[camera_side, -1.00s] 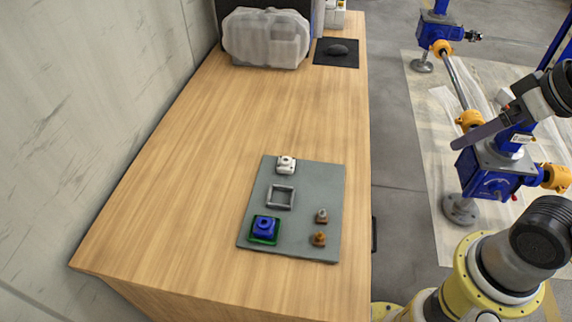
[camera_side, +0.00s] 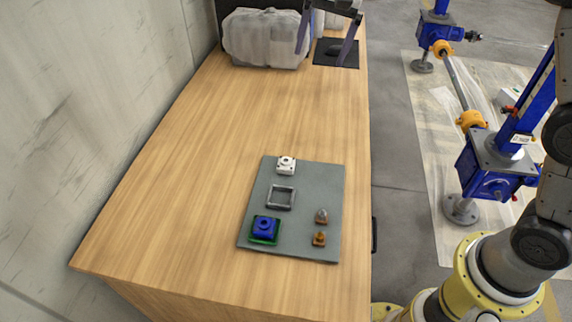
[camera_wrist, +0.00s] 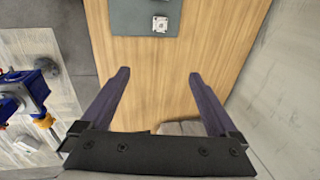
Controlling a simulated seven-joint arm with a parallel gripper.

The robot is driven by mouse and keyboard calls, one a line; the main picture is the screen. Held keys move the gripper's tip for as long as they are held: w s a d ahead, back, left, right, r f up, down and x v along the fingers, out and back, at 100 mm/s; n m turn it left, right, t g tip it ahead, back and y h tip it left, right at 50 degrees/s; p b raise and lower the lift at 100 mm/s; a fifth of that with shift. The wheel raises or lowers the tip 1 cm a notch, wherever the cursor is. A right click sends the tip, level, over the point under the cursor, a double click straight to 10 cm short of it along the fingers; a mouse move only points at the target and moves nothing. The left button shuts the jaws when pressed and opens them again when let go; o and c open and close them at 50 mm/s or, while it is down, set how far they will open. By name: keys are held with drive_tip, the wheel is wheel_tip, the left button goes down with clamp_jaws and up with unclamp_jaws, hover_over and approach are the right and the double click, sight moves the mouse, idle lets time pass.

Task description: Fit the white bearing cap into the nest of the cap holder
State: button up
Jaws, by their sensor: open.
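The white bearing cap (camera_side: 286,165) sits on the grey mat (camera_side: 315,180) near its far edge. It also shows at the top of the wrist view (camera_wrist: 160,24). The cap holder appears to be the grey square frame (camera_side: 281,197), empty, on the mat just in front of the cap. My gripper (camera_side: 322,50) is open and empty, high over the far end of the table, well away from the cap. Its two dark fingers are spread wide in the wrist view (camera_wrist: 158,75).
The table's middle is clear.

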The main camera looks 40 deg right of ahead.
drive_tip(key=w+a+f+g, duration=0.25)
drive_tip(key=w+f, duration=0.35)
drive_tip(key=f, duration=0.5)
hover_over(286, 162)
drive_tip(key=shift+g, duration=0.25)
drive_tip(key=f, duration=1.4)
drive_tip(key=shift+w+d+f, duration=0.3)
drive_tip(key=shift+w+f, duration=0.05)
drive_tip(key=shift+w, duration=0.05)
drive_tip(key=shift+s+a+f, duration=0.1)
drive_tip(key=shift+s+f, duration=0.05)
drive_tip(key=shift+f, duration=0.85)
drive_tip(key=shift+s+a+f, duration=0.1)
drive_tip(key=shift+f, duration=0.95)
drive_tip(key=shift+s+a+f, duration=0.1)
drive_tip(key=shift+s+f, duration=0.05)
drive_tip(key=shift+f, duration=0.85)
drive_tip(key=shift+r, duration=0.1)
clamp_jaws()
